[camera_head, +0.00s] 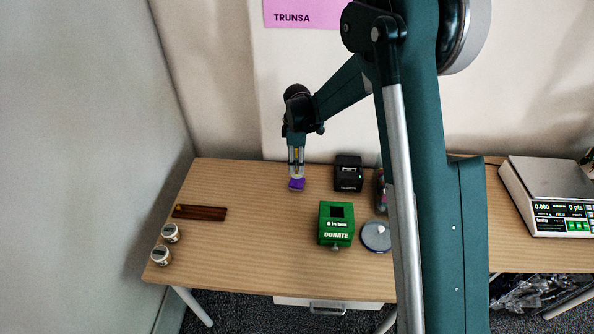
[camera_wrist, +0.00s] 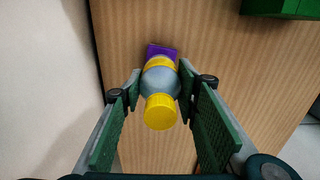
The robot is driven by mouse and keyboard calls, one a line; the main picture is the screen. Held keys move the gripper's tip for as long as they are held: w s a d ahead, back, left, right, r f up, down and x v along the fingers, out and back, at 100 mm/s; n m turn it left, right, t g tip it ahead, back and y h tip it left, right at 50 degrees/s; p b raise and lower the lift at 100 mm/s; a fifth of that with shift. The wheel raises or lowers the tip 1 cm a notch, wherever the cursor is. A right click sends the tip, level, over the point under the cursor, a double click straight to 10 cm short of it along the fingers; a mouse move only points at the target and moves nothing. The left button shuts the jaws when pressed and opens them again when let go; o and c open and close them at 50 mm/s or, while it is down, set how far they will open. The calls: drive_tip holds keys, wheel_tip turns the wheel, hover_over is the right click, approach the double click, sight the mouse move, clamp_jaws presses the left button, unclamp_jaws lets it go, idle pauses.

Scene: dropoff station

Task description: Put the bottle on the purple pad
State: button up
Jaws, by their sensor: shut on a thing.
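The bottle (camera_wrist: 160,80) is grey with a yellow cap and a yellow band lower down. It is between the fingers of my gripper (camera_wrist: 160,88) in the wrist view, cap toward the camera. In the head view my gripper (camera_head: 296,168) points down at the back of the table, shut on the bottle, which shows only as a thin strip between the fingers. The purple pad (camera_head: 297,184) lies just under the gripper. In the wrist view part of the pad (camera_wrist: 161,50) shows beyond the bottle. I cannot tell whether the bottle touches the pad.
A green donation box (camera_head: 336,224), a black device (camera_head: 348,173) and a round grey-blue object (camera_head: 377,237) stand to the right. A dark wooden bar (camera_head: 200,212) and two small jars (camera_head: 170,233) are at the left. A scale (camera_head: 548,190) stands far right. The table's (camera_head: 240,245) left middle is clear.

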drive_tip(key=shift+f, duration=0.1)
drive_tip(key=shift+f, duration=1.75)
drive_tip(key=shift+f+b, duration=0.15)
drive_tip(key=shift+b, duration=0.25)
drive_tip(key=o, duration=0.7)
wheel_tip(320, 180, up, 12)
drive_tip(key=shift+r+p, duration=0.15)
drive_tip(key=shift+p, duration=0.65)
drive_tip(key=shift+r, duration=0.1)
